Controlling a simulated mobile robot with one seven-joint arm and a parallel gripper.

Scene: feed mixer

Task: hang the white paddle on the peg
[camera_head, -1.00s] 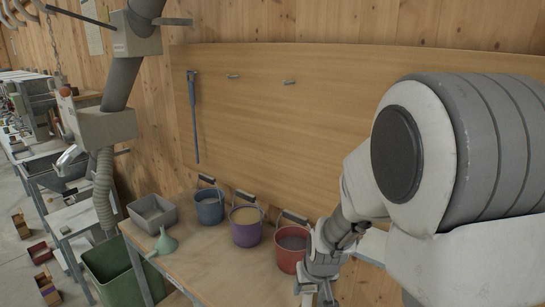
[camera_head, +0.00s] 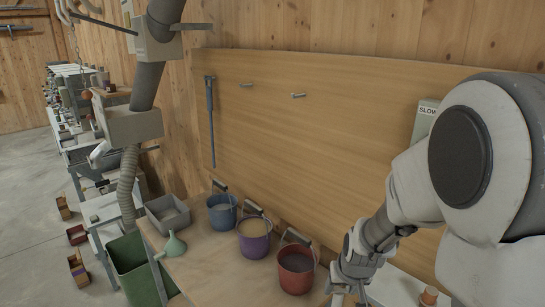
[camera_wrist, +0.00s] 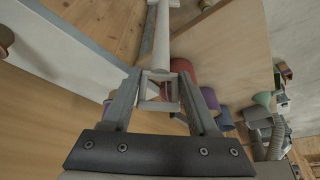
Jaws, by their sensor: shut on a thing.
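My gripper (camera_wrist: 160,92) is shut on the white paddle (camera_wrist: 161,40) in the wrist view. The paddle's pale shaft runs up from between the fingers to the top edge, where its far end is cut off. In the head view, my gripper (camera_head: 347,288) is low at the right of the red bucket, and the paddle is hard to make out. Two bare grey pegs, one left (camera_head: 246,85) and one right (camera_head: 298,95), stick out of the wooden board (camera_head: 330,150). A blue paddle (camera_head: 210,120) hangs at the board's left end.
A blue bucket (camera_head: 222,215), a purple bucket (camera_head: 254,240) and a red bucket (camera_head: 296,272) stand along the bench below the board. A grey tray (camera_head: 168,218) and green funnel (camera_head: 174,245) are left of them. A sign reading SLOW (camera_head: 425,117) is partly behind my arm.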

